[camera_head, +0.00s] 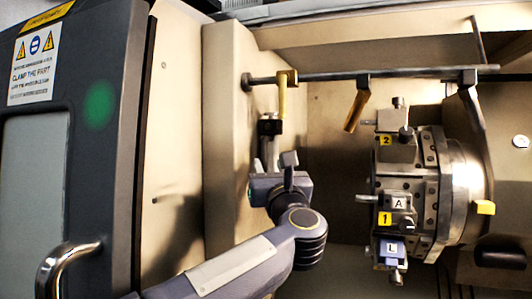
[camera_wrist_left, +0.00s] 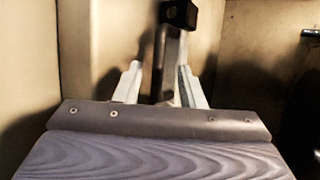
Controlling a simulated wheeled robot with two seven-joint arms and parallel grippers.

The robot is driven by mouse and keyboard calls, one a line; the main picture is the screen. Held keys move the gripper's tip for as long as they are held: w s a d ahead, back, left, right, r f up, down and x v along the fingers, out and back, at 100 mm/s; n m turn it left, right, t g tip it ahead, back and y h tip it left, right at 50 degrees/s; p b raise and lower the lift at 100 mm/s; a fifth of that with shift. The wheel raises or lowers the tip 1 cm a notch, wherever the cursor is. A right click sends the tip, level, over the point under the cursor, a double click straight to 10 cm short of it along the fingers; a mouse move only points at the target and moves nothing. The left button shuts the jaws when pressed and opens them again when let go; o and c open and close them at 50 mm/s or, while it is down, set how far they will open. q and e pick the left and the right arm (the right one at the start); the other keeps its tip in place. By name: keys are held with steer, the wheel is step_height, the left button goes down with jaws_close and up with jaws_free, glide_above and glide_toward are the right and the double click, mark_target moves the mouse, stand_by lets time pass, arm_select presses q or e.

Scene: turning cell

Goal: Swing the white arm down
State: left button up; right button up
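A pale arm with a black block at its top stands upright by the back wall; its pale shaft (camera_head: 278,148) shows left of centre in the head view. In the left wrist view, the shaft (camera_wrist_left: 182,48) runs down from the black block (camera_wrist_left: 180,13) toward the space between my fingers. My left gripper (camera_head: 272,165) is at the lower part of this arm. In the left wrist view, my left gripper (camera_wrist_left: 162,87) has its two fingers apart, one on either side of the arm. I see no clear contact. The arm's lower end is hidden. My right gripper is not in view.
A turret (camera_head: 415,185) with labelled tool stations stands at right. A horizontal rod (camera_head: 330,75) with hanging tan pieces crosses above. The dark machine door (camera_head: 100,110) with its metal handle (camera_head: 65,268) is at left. Bare wall lies between arm and turret.

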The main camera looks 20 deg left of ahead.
mark_target(265, 156)
arm_select(q)
steer(key=p+x, duration=0.1)
steer(key=x, duration=0.2)
steer(key=shift+w+a+r, duration=0.2)
steer(key=shift+w+r, duration=0.05)
steer(key=shift+r, duration=0.05)
steer(key=shift+w+a+p, duration=0.2)
steer(key=shift+w+p, duration=0.1)
steer(key=shift+p, duration=0.05)
steer(key=shift+c, duration=0.5)
jaws_close()
